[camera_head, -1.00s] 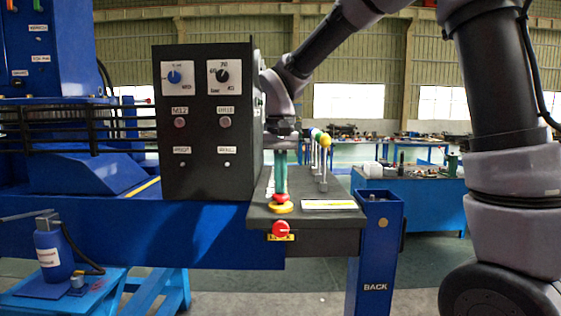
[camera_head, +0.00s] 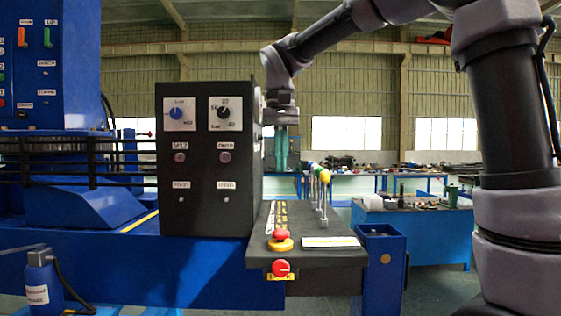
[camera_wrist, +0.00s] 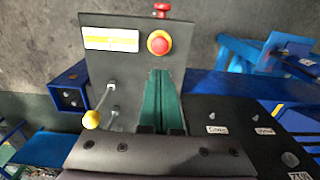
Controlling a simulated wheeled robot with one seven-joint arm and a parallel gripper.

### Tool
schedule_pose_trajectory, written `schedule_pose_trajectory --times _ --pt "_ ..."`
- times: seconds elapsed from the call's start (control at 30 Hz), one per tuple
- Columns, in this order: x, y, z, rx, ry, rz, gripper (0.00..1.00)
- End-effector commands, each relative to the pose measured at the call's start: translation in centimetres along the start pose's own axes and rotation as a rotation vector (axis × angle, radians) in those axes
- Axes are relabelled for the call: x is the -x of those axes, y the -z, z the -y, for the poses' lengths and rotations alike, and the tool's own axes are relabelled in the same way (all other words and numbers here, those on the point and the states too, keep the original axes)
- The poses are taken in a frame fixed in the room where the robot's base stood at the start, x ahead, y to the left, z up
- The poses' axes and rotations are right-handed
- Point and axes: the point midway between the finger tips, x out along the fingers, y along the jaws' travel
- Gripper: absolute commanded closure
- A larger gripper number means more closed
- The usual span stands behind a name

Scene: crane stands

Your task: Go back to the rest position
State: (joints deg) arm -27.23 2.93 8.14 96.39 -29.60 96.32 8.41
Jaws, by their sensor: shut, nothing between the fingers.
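My gripper (camera_head: 281,165) hangs from my raised arm, pointing down with its green fingers above the black control shelf (camera_head: 262,252). It is shut and empty, apart from everything below. In the wrist view my gripper (camera_wrist: 158,82) shows its green fingers together over the shelf. The red emergency button on its yellow base (camera_head: 280,240) sits on the shelf below; it also shows in the wrist view (camera_wrist: 159,42). Levers with coloured knobs, the nearest yellow (camera_head: 325,176), stand upright at the shelf's right.
A black control box (camera_head: 205,214) with two dials stands left of my gripper. A red knob (camera_head: 281,268) sticks out of the shelf's front. A blue bottle (camera_head: 43,285) is at the lower left. A blue workbench (camera_head: 430,232) with tools stands behind at right. The air above the shelf is free.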

Motion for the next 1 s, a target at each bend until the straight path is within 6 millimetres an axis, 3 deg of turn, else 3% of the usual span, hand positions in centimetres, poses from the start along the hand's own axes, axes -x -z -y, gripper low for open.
schedule_pose_trajectory --times 0.27,0.37,0.47,0.7,0.8,1.0 --pt "0.2 -0.1 -1.0 -0.008 0.011 -0.014 1.0" --pt "0.5 -0.7 -3.6 -0.028 0.042 -0.05 1.0" --pt "0.7 -1.9 -7.5 -0.06 0.091 -0.113 1.0" --pt "-0.8 -6.4 -16.4 -0.172 0.212 -0.318 1.0" --pt "-2.0 -8.2 -19.0 -0.223 0.249 -0.406 1.0" --pt "-4.0 -10.7 -22.0 -0.293 0.286 -0.532 1.0"
